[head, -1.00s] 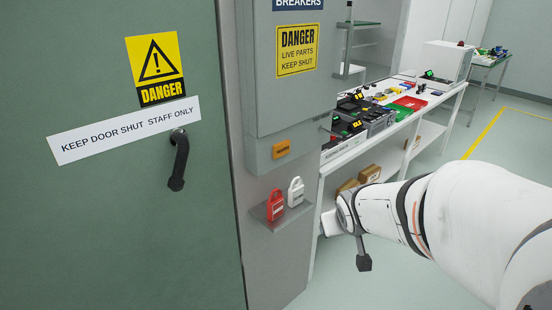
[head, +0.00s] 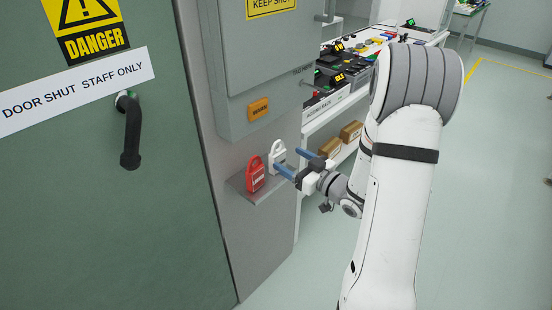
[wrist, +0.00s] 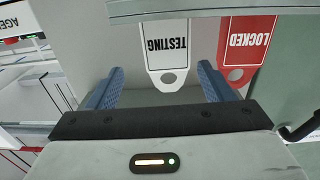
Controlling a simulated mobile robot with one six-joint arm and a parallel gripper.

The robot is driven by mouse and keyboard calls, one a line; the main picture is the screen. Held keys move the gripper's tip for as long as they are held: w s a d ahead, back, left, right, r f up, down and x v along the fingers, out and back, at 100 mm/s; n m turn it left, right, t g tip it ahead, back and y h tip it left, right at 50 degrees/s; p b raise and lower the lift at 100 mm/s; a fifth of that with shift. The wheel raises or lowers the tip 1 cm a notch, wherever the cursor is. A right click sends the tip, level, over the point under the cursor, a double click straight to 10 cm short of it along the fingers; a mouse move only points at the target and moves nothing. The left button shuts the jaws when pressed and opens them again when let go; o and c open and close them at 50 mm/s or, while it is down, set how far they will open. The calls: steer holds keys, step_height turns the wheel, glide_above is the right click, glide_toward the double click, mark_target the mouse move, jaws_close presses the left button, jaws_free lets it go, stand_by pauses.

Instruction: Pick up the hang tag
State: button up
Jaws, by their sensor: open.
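Two hang tags stand side by side on a small grey shelf (head: 244,190) on the wall. The white tag (head: 278,157) is on the right, and the red tag (head: 255,177) is on the left. In the wrist view, which is upside down, the white tag (wrist: 167,42) reads TESTING and the red tag (wrist: 246,45) reads LOCKED. My gripper (head: 290,161) is open, its blue fingers pointing at the tags. In the wrist view, the white tag lies between the two fingers (wrist: 160,76), with the red tag beyond the right finger. Nothing is held.
A grey breaker cabinet (head: 262,70) with an orange label hangs above the shelf. A green door (head: 170,210) with a black handle (head: 131,130) is at left. A workbench (head: 352,95) with devices and cartons below stands behind. The floor at right is clear.

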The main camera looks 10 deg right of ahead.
mark_target(281, 155)
steer(key=x, duration=0.7)
steer(key=shift+s+a+f+p, duration=0.15)
steer(key=shift+s+a+p, duration=0.15)
steer(key=shift+a+p, duration=0.1)
steer(key=shift+c, duration=0.5)
steer(key=c, duration=1)
steer(key=shift+o, duration=0.2)
steer(key=shift+s+d+r, duration=0.15)
steer(key=shift+r, duration=0.3)
step_height(281, 155, up, 6)
steer(key=v, duration=1.9)
steer(key=shift+d+b, duration=0.4)
steer(key=shift+d, duration=0.1)
